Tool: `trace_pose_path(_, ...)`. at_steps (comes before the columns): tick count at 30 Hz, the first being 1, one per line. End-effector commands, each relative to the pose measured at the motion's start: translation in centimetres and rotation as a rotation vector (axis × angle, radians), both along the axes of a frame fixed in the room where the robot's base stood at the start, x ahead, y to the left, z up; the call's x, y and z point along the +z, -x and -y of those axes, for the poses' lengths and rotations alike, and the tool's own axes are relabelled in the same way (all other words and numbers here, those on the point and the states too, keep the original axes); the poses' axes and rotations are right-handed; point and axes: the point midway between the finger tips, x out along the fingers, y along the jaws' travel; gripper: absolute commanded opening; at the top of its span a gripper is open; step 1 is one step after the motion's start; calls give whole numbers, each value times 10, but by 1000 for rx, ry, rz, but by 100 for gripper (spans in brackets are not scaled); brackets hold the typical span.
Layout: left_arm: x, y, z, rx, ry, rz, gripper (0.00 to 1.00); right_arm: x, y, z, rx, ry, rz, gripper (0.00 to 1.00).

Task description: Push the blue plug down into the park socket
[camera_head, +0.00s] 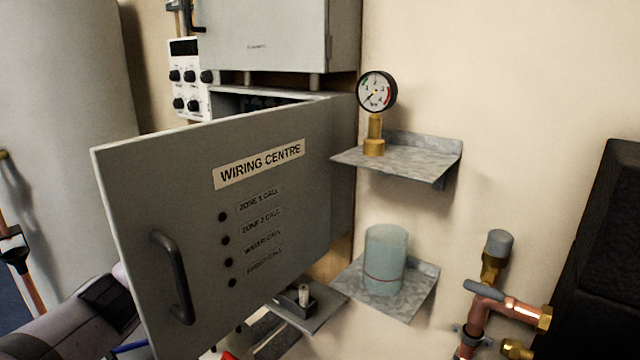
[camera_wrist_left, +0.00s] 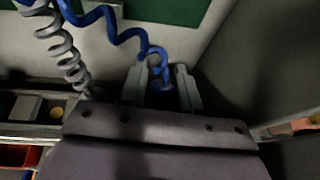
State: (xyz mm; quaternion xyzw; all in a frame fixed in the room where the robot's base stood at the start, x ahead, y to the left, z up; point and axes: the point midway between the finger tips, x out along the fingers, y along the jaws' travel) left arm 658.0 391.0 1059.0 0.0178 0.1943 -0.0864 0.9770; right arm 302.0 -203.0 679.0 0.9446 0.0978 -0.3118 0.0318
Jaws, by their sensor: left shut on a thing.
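In the left wrist view my left gripper (camera_wrist_left: 161,75) has its two grey fingers on either side of the blue plug (camera_wrist_left: 165,84), shut on it. A blue coiled cable (camera_wrist_left: 110,20) runs from the plug to the upper left. The plug's lower end is hidden by the gripper body, and I cannot make out the park socket. In the head view my left arm comes in at the lower left and goes behind the open wiring centre door (camera_head: 140,190). The door hides the gripper and plug there. My right gripper is in neither view.
A grey coiled cable (camera_wrist_left: 68,50) hangs left of the gripper, and a green board (camera_wrist_left: 165,10) lies beyond. The door's black handle (camera_head: 172,275) faces the room. Right of the door are a gauge (camera_head: 376,92), a cylinder (camera_head: 385,260) on a shelf, and copper pipework (camera_head: 490,312).

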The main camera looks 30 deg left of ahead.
Motion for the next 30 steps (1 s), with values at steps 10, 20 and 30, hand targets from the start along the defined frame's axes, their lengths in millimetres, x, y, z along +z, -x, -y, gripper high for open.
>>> trace_pose_path(10, 0, 0, 0, 0, 0, 0, 3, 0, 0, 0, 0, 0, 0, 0)
trace_pose_path(20, -6, 0, 0, 0, 0, 0, 3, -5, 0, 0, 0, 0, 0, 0)
trace_pose_path(30, -13, 0, 0, 0, 0, -1, 3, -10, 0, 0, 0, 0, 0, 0)
